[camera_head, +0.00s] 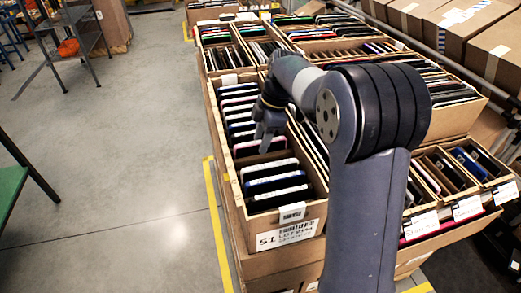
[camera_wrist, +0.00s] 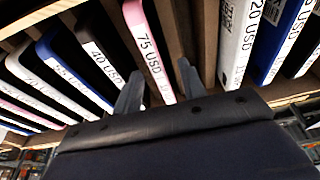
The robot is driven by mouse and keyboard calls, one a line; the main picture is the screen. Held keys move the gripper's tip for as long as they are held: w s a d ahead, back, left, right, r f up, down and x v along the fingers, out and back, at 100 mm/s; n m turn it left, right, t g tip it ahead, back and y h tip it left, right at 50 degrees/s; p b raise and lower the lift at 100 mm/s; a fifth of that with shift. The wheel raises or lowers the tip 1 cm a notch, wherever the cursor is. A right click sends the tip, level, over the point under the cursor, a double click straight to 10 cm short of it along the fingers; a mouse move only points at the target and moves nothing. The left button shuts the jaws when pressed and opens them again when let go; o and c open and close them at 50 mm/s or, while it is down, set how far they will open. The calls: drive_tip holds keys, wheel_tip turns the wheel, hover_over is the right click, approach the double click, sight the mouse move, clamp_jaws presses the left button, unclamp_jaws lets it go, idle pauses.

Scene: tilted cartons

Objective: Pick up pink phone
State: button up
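A pink-edged phone (camera_wrist: 143,38) with a white side marked 75 USD stands on edge in a cardboard carton, in the middle of the wrist view. My gripper (camera_wrist: 159,88) is open, with one finger on each side of this phone. A gap shows between the phone and the right finger; whether the left finger touches it I cannot tell. In the head view my gripper (camera_head: 267,137) is down over the front left carton (camera_head: 291,236), and it partly hides the phones under it.
In the wrist view, a black phone marked 40 USD (camera_wrist: 98,50) stands close on the left. An empty gap lies right of the pink phone, then a white phone (camera_wrist: 237,40) and a blue phone (camera_wrist: 284,40).

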clamp_jaws()
idle(0.3)
